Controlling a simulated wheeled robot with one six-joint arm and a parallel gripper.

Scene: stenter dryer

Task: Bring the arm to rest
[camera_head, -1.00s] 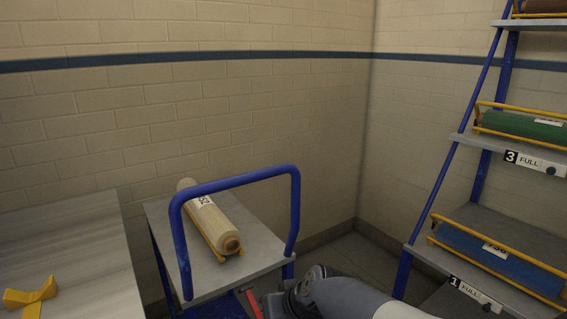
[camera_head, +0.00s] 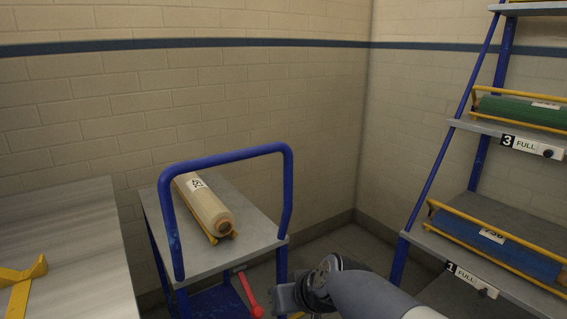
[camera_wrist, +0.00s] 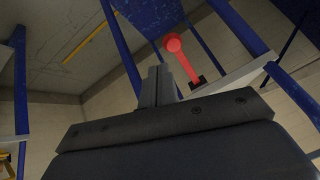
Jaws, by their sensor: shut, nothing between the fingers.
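My arm (camera_head: 365,292) reaches in from the bottom edge in the head view, its wrist end low in front of the blue trolley. My gripper (camera_wrist: 158,74) shows in the wrist view with its two grey fingers together and nothing between them. A red lever (camera_wrist: 181,57) with a round knob appears just beyond the fingertips in that view; I cannot tell the gap. The lever also shows in the head view (camera_head: 249,293), left of my wrist. My fingertips are hard to make out in the head view.
The trolley (camera_head: 250,230) has a blue handle and carries a cream roll (camera_head: 205,206). A grey table (camera_head: 75,235) with a yellow piece (camera_head: 22,280) stands left. A rack at right holds a green roll (camera_head: 520,110) and a blue roll (camera_head: 490,240). Floor (camera_head: 340,250) shows between trolley and rack.

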